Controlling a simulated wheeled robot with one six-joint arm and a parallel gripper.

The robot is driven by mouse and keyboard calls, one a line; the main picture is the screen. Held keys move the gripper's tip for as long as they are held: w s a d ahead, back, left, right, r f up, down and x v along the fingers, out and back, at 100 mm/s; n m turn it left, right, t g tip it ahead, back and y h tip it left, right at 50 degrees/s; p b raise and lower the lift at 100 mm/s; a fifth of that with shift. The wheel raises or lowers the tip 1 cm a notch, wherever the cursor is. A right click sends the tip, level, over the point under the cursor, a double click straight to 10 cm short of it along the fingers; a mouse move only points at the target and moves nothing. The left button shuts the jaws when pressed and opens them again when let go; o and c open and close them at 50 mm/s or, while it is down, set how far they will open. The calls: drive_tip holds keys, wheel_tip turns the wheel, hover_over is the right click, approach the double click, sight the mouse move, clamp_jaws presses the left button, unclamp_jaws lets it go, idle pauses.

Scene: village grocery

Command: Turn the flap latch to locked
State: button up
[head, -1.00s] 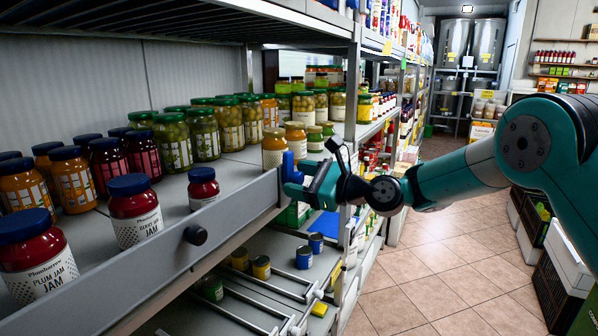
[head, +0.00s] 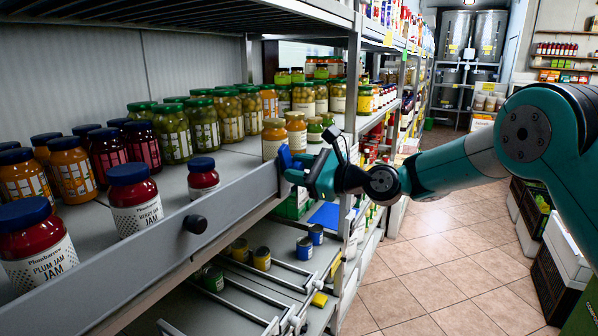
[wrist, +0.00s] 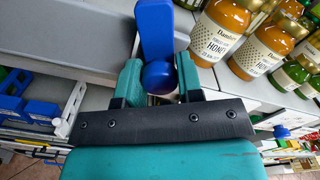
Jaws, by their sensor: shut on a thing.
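The flap latch is a blue lever (wrist: 154,28) with a rounded blue knob at its lower end. It sits at the right end of the grey flap (head: 150,240) along the shelf front. In the head view the latch (head: 285,157) is small and leans to the left, partly hidden by my gripper (head: 298,168). In the wrist view my gripper (wrist: 158,74) has one teal finger on each side of the knob and is shut on it. The lever sticks out beyond the fingertips.
Jam jars (head: 134,200) and pickle jars (head: 172,133) stand on the shelf behind the flap. Honey jars (wrist: 219,30) stand close to the right of the latch. A dark round knob (head: 195,223) projects from the flap. A shelf post (head: 352,90) rises near my gripper. The tiled aisle is clear.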

drive_tip(key=n+b, duration=0.2)
drive_tip(key=n, duration=0.1)
drive_tip(key=shift+f+b, duration=0.25)
drive_tip(key=shift+b, duration=0.15)
drive_tip(key=n+b, duration=0.4)
drive_tip(key=shift+n, duration=0.3)
drive_tip(key=shift+o, duration=0.2)
drive_tip(key=n+b, duration=0.7)
drive_tip(key=shift+o, duration=0.4)
drive_tip(key=shift+n+b, duration=0.9)
drive_tip(key=shift+n, duration=0.5)
drive_tip(key=shift+o, duration=0.2)
drive_tip(key=shift+a+f, duration=0.1)
drive_tip(key=shift+f, duration=0.05)
drive_tip(key=o, duration=0.8)
drive_tip(key=shift+s, duration=0.1)
drive_tip(key=shift+c, duration=0.2)
drive_tip(key=shift+r, duration=0.2)
